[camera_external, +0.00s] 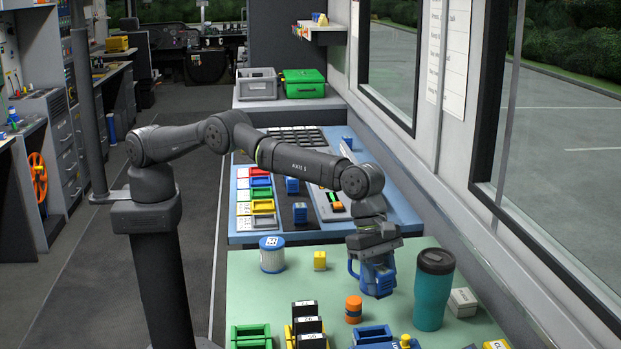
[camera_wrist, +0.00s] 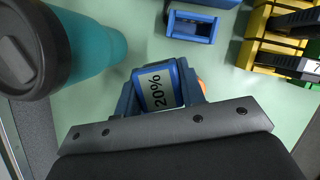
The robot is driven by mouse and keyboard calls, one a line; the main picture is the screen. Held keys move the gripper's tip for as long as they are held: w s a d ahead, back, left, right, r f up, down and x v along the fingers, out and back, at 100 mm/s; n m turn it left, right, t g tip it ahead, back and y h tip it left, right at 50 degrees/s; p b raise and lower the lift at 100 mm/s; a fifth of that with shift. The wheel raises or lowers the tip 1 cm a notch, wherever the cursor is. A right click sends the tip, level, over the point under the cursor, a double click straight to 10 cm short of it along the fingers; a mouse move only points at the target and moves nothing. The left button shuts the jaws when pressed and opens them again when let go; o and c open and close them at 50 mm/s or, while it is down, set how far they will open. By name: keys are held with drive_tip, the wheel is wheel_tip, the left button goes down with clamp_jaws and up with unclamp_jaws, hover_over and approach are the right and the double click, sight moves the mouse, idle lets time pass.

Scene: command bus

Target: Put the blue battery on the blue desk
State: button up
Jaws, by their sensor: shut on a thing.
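The blue battery (camera_wrist: 160,86) has a pale label reading "20%" and sits between the fingers of my gripper (camera_wrist: 162,98) in the wrist view. In the external view my gripper (camera_external: 372,268) points down over the green desk (camera_external: 240,290), shut on the blue battery (camera_external: 380,279). Whether the battery touches the green surface I cannot tell. The blue desk (camera_external: 398,207) lies behind the green one, beyond my gripper.
A teal cup (camera_external: 433,295) stands close right of my gripper; an orange cylinder (camera_external: 353,309) is in front. Blue (camera_external: 372,335), yellow and green holders are nearer. The blue desk carries coloured trays (camera_external: 262,206), several blue blocks and a dark panel; its front right looks clear.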

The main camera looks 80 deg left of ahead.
wheel_tip(320, 180, down, 8)
drive_tip(key=shift+r, duration=0.1)
idle(0.4)
drive_tip(key=o, duration=1.1)
drive_tip(key=shift+a+r, duration=0.2)
drive_tip(key=shift+r, duration=0.3)
drive_tip(key=shift+o, duration=0.3)
drive_tip(key=v, duration=1.1)
